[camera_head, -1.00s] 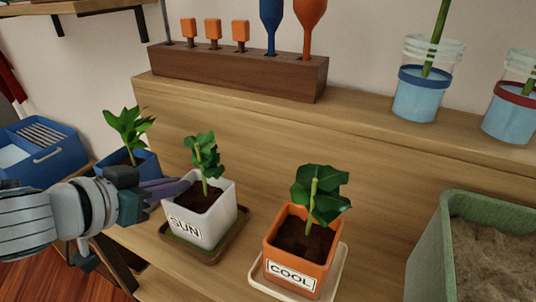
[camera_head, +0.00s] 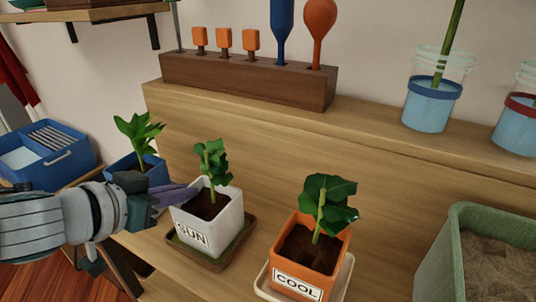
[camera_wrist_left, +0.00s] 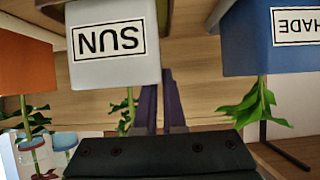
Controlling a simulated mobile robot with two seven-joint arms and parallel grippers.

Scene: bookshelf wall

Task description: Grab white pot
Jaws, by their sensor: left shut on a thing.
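The white pot (camera_head: 208,224) with a SUN label and a leafy plant stands over a brown, green-topped saucer (camera_head: 238,246) on the wooden shelf. My left gripper (camera_head: 186,196) comes in from the left, its purple fingers at the pot's left rim. It is shut on the pot's wall; the exact contact is partly hidden. In the left wrist view the white pot (camera_wrist_left: 115,66) appears upside down, with the purple fingers (camera_wrist_left: 161,100) close together at its right edge. My right gripper is not in view.
An orange COOL pot (camera_head: 306,265) stands on a pale saucer to the right. A blue SHADE pot (camera_head: 128,168) stands close behind my left gripper. A green planter (camera_head: 436,265) is at the right. A wooden tool block (camera_head: 245,80) stands on the upper ledge.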

